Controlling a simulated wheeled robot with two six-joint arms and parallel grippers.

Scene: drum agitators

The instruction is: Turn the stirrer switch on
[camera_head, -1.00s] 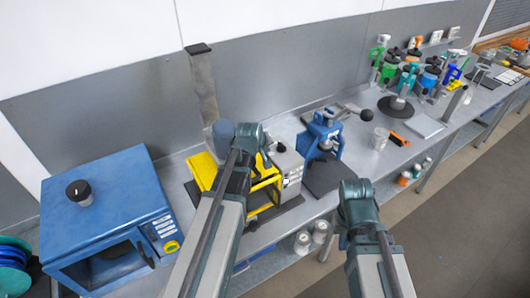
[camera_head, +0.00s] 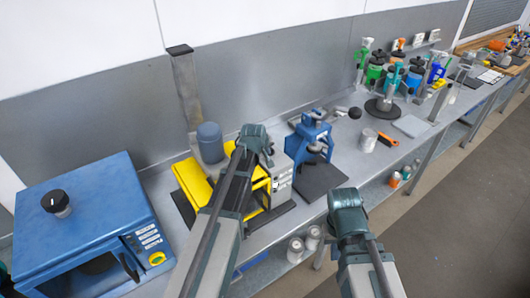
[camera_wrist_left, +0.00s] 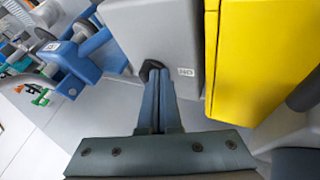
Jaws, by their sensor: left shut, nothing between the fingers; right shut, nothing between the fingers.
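The stirrer switch is a small dark knob (camera_wrist_left: 150,68) on the grey end face of a machine housing (camera_wrist_left: 153,27), beside a small white label (camera_wrist_left: 186,72) in the left wrist view. My left gripper (camera_wrist_left: 157,88) is shut and empty, its fingertips right at the knob and partly covering it. I cannot tell whether they touch it. In the head view the left gripper (camera_head: 267,157) is at the grey and yellow machine (camera_head: 192,182), and the knob is hidden. My right gripper (camera_head: 347,212) is shut at the table's front edge, its fingers mostly hidden.
A blue press (camera_head: 312,135) with a dark base stands just right of the machine. A blue oven-like box (camera_head: 80,225) is at the left. Coloured stirrer stands crowd the far bench.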

